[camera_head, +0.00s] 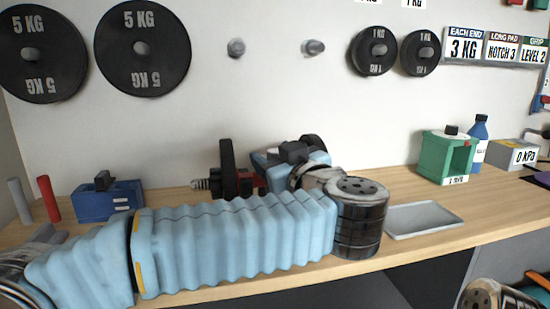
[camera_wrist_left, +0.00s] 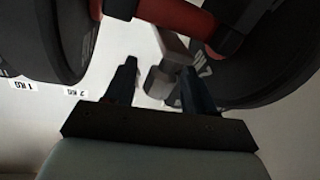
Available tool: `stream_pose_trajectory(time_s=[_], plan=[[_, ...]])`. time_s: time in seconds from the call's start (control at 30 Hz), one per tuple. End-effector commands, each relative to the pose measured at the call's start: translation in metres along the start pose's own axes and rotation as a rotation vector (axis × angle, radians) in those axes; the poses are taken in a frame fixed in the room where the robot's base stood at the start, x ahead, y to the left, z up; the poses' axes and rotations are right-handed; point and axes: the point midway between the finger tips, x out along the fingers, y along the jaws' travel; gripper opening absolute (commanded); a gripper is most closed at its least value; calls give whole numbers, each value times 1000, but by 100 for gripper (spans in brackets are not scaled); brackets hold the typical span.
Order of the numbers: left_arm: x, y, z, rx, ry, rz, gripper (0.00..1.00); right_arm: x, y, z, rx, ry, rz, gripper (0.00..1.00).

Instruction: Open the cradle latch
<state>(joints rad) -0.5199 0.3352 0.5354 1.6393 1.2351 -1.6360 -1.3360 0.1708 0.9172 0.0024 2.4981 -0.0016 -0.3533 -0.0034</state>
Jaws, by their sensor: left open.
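A dumbbell with black plates (camera_head: 228,170) and a threaded bar end lies at the back of the bench, partly behind my left arm. In the left wrist view its red grip (camera_wrist_left: 178,14) and dark plates (camera_wrist_left: 62,35) fill the top. My left gripper (camera_head: 291,153) is at the dumbbell's right part, largely hidden by my wrist. In the wrist view its two dark fingers stand apart, and a grey lever-like piece with a faceted end (camera_wrist_left: 160,80) shows between or just beyond them. Contact cannot be told. I cannot clearly pick out the cradle or confirm that this piece is its latch.
A blue block (camera_head: 108,201) stands left on the wooden bench. A grey tray (camera_head: 424,218), green box (camera_head: 437,157), blue bottle (camera_head: 478,145) and grey gauge box (camera_head: 514,155) are at right. Weight plates (camera_head: 142,72) hang on the wall. My left arm spans the bench front.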

Motion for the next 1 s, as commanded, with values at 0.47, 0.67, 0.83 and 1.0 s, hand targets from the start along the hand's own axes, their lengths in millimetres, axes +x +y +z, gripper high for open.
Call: stream_pose_trajectory(time_s=[0.47,0.67,0.83,1.0], plan=[[2,0,0,1,0,1,27,0,0,0,0,0,0,43],[2,0,0,1,0,0,0,0,0,0,0,0,0,43],[2,0,0,1,-1,0,0,0,0,0,0,0,0,43],[2,-3,-4,3,-14,-3,0,-6,-2,0,0,1,1,43]])
